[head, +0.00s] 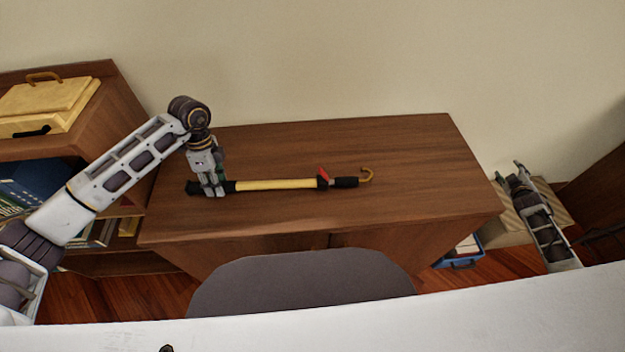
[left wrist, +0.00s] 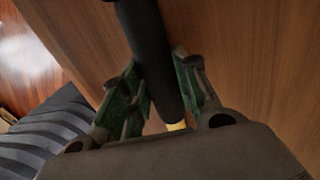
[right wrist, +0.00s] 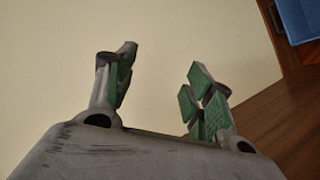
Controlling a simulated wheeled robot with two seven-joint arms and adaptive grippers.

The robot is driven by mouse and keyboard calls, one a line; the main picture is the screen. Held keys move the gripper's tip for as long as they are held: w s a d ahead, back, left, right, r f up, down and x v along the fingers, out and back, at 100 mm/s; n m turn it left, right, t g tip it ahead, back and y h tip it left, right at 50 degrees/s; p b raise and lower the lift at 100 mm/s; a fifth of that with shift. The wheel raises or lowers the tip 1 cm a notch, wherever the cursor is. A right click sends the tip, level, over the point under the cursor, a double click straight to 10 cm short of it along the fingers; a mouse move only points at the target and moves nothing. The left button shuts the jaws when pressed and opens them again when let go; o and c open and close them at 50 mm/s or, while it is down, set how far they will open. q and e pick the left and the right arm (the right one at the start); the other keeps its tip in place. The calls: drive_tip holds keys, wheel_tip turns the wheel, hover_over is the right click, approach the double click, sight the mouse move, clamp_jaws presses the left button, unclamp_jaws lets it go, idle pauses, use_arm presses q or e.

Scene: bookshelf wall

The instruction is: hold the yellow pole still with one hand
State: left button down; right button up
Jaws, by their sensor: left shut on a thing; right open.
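The yellow pole (head: 275,185) lies flat across the brown wooden desk. My left gripper (head: 213,190) is shut on the black grip at the left end. In the left wrist view the black grip (left wrist: 152,50) runs between the green-padded fingers, with a bit of yellow showing near the palm. My right gripper (head: 516,172) is open and empty, off the desk's right side; its spread fingers (right wrist: 160,85) show in the right wrist view.
The desk top (head: 400,145) is otherwise clear. A grey chair back (head: 300,284) stands at its front edge. A bookshelf (head: 120,90) with a yellow case (head: 45,103) is at left. A blue bin (head: 462,258) sits on the floor at right.

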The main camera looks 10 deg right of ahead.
drive_tip(key=w+a+r+n+t+y, duration=0.55)
drive_tip(key=w+a+r+n, duration=0.25)
drive_tip(key=w+a+r, duration=0.7)
drive_tip(key=w+a+r+n+g+y, duration=0.1)
drive_tip(key=w+a+r+n+y, duration=0.2)
drive_tip(key=a, duration=0.7)
drive_tip(key=w+a+r+n+g+y, duration=0.1)
drive_tip(key=a+r+n+y, duration=0.2)
drive_tip(key=a+n+y, duration=0.5)
drive_tip(key=w+a+r+n+g+y, duration=0.1)
drive_tip(key=w+a+r+n+y, duration=0.15)
drive_tip(key=a, duration=0.95)
drive_tip(key=s+a+r+n+g+y, duration=0.1)
drive_tip(key=s+a+r+n+g, duration=0.1)
drive_tip(key=s+a+n+g, duration=0.45)
drive_tip(key=s+a+r+n+g, duration=0.15)
drive_tip(key=a+n, duration=0.25)
drive_tip(key=a, duration=0.6)
drive_tip(key=s+a+r+n+g+y, duration=0.1)
drive_tip(key=s+a+n+g, duration=0.35)
drive_tip(key=a, duration=0.35)
drive_tip(key=s+a+f+n+g+h, duration=0.3)
drive_tip(key=s+n+g+h, duration=0.1)
drive_tip(key=s+n+h, duration=0.25)
drive_tip(key=s+d+f+n+h, duration=0.1)
drive_tip(key=s+d+n+h, duration=0.3)
drive_tip(key=d+h, duration=0.3)
drive_tip(key=shift+f+h, duration=0.3)
drive_tip(key=shift+h, duration=0.15)
